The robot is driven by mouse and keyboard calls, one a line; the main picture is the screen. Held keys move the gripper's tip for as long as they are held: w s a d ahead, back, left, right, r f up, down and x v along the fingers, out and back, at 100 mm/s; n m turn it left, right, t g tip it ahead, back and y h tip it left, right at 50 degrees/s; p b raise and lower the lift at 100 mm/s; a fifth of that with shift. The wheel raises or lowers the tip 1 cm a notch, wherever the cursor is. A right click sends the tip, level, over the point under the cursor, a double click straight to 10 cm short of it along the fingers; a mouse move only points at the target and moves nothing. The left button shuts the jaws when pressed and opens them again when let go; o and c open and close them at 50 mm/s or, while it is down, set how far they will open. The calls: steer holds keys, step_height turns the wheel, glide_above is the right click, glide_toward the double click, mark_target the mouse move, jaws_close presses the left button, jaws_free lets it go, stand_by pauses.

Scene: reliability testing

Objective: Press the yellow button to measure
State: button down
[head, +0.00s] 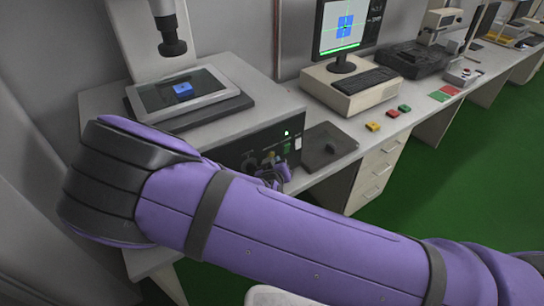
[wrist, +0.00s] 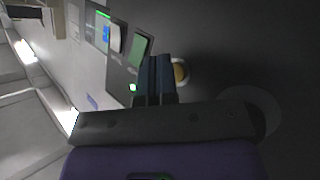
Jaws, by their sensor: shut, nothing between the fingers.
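A round yellow button (wrist: 181,72) is on the dark front panel of the measuring machine (head: 262,100). In the wrist view it lies just right of my fingertips, partly covered by them. In the head view the yellow button (head: 269,156) shows small above my gripper (head: 276,170). My gripper, also in the wrist view (wrist: 155,62), is shut and empty, close in front of the panel. I cannot tell whether the fingers touch the button. A blue part (head: 183,90) lies on the machine's stage.
A green button (wrist: 141,50) and a lit green light (wrist: 133,88) are near the fingers. A mouse pad (head: 328,150) is right of the machine.

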steer(key=shift+w+a+r, duration=0.25)
steer(key=shift+w+r, duration=0.15)
steer(key=shift+w, duration=0.1)
stand_by(0.7)
steer(key=shift+s, duration=0.2)
stand_by(0.4)
steer(key=shift+s+d+f, duration=0.1)
steer(key=shift+s+d, duration=0.4)
steer(key=shift+s, duration=0.25)
steer(key=shift+s+d+f, duration=0.15)
steer(key=shift+s+d, duration=0.4)
steer(key=shift+s, duration=0.2)
steer(key=shift+s+d+f, duration=0.1)
steer(key=shift+s+d, duration=0.4)
steer(key=shift+s, duration=0.25)
